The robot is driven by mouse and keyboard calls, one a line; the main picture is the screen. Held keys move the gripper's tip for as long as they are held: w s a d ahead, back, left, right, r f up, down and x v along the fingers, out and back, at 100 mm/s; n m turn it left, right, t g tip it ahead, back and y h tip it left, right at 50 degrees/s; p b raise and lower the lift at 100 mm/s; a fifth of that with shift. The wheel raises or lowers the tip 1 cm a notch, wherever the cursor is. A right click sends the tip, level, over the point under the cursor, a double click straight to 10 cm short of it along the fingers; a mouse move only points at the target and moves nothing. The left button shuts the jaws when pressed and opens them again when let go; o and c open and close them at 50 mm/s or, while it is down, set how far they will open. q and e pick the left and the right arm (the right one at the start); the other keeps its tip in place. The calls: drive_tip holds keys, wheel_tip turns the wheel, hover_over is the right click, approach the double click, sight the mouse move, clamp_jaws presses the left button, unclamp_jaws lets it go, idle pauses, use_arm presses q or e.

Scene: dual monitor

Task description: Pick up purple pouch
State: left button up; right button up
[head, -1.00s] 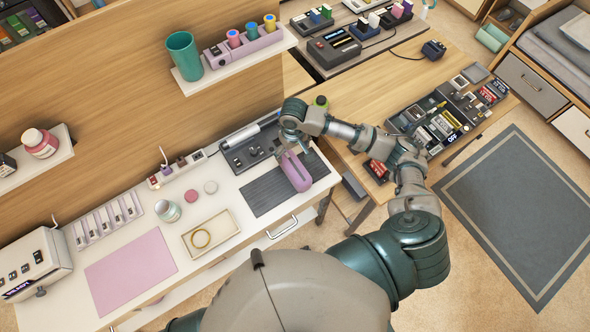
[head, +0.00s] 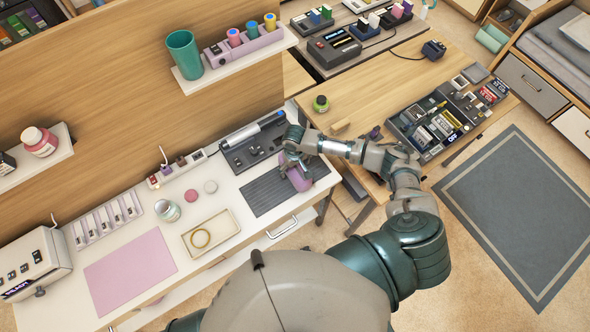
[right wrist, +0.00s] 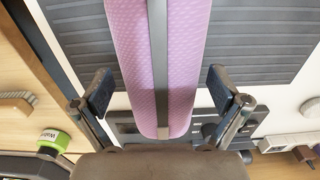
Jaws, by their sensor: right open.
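The purple pouch (head: 299,178) lies on the right end of the white desk, at the edge of a dark ribbed mat (head: 265,194). In the right wrist view the pouch (right wrist: 160,62) is a long textured shape with a grey strip down its middle. My right gripper (head: 296,160) is over the pouch and hides part of it. In the right wrist view its open fingers (right wrist: 158,92) stand on either side of the pouch, with a visible gap on each side. My left gripper is not in view.
A black tray (head: 250,148) with a light cylinder stands behind the mat. A wooden table (head: 365,100) with a dark organizer (head: 420,140) is to the right. A pink mat (head: 130,268) and a shallow box (head: 211,254) lie left on the desk.

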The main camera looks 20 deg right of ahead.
wheel_tip(320, 180, down, 2)
drive_tip(key=shift+f, duration=0.25)
drive_tip(key=c, duration=1.3)
drive_tip(key=shift+r, duration=0.15)
drive_tip(key=shift+c, duration=0.2)
